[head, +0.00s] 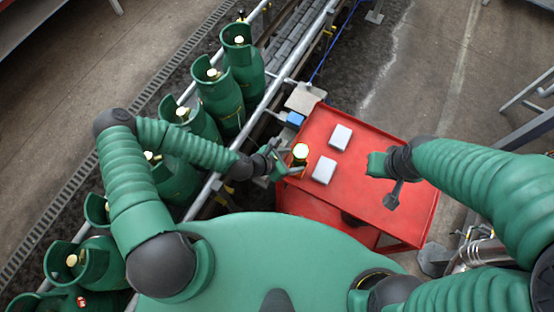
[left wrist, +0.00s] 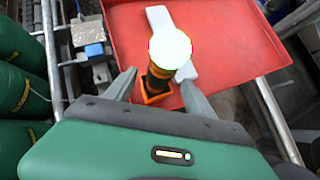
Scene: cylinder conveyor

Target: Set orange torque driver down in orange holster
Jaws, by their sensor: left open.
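The torque driver (head: 300,152) has a bright pale round top and a dark body with a yellow-orange band. In the left wrist view the driver (left wrist: 170,47) stands upright, its lower end in the small square orange holster (left wrist: 154,98) on the red table. My left gripper (head: 292,164) is open at the driver. In the left wrist view the left gripper's fingers (left wrist: 158,84) are spread, one on each side of it, with a gap on the left. The holster is mostly hidden in the head view. My right gripper (head: 384,182) hangs over the table's right part; its fingers are unclear.
The red table (head: 383,218) carries two pale blocks, a near one (head: 324,170) and a far one (head: 340,137). A conveyor rail (head: 285,72) runs along its left, with several green gas cylinders (head: 222,100) beyond. A blue box (head: 295,118) sits by the table's far left corner.

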